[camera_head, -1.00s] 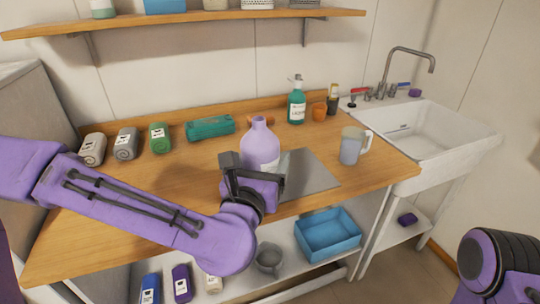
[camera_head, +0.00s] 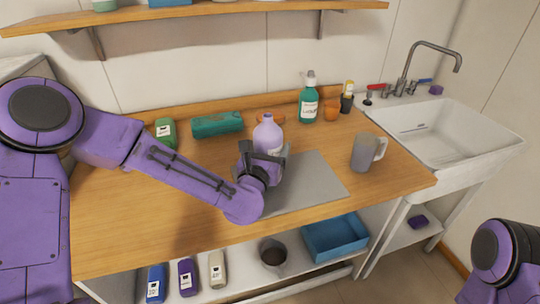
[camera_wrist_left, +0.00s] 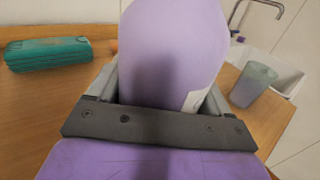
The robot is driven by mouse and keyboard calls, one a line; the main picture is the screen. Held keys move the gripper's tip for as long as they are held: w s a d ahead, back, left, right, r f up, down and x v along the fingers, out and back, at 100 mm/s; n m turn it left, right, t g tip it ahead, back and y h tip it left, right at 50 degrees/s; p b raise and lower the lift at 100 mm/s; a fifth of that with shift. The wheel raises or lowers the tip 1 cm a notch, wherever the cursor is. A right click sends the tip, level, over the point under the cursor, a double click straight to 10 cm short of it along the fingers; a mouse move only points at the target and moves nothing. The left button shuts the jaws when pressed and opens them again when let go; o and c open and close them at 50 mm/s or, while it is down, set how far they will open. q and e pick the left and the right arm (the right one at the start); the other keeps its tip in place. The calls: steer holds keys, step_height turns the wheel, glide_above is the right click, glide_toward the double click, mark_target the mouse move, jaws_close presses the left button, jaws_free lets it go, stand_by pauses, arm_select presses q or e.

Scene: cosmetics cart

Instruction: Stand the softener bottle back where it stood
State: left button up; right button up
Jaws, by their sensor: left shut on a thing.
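The softener bottle is a lilac bottle with a narrow neck and pale label (camera_head: 268,133). It is upright over the left part of a grey mat (camera_head: 318,182) on the wooden counter. My left gripper (camera_head: 266,164) is shut on the bottle's body from the near side. In the left wrist view the bottle (camera_wrist_left: 172,50) fills the space between the fingers. Its base is hidden behind the gripper, so I cannot tell whether it touches the surface. My right gripper is not in view; only part of my right arm shows at the lower right.
The lower shelf holds a blue bin (camera_head: 335,238) and several bottles.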

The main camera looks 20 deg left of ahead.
arm_select(q)
step_height(320, 180, down, 3)
steer(key=shift+a+f+p, duration=0.15)
steer(key=shift+p, duration=0.4)
steer(key=shift+w+f, duration=0.1)
steer(key=shift+w, duration=0.05)
steer(key=shift+f+b, duration=0.15)
steer(key=shift+b, duration=0.2)
steer(key=o, duration=1.4)
steer(key=shift+c, duration=0.2)
steer(key=shift+r+p, duration=0.4)
steer(key=shift+p, duration=0.1)
steer(key=s+b, duration=0.1)
steer(key=s, duration=0.1)
steer(key=s+b, duration=0.1)
steer(key=s, duration=0.2)
steer(key=s+b, duration=0.1)
steer(key=s, duration=0.2)
steer(key=shift+s+f, duration=0.15)
steer(key=shift+f, duration=0.25)
steer(key=s+p, duration=0.1)
steer(key=s+r+p, duration=0.1)
steer(key=s, duration=0.1)
steer(key=shift+s+f, duration=0.2)
steer(key=shift+s, duration=0.3)
steer(key=shift+f, duration=0.1)
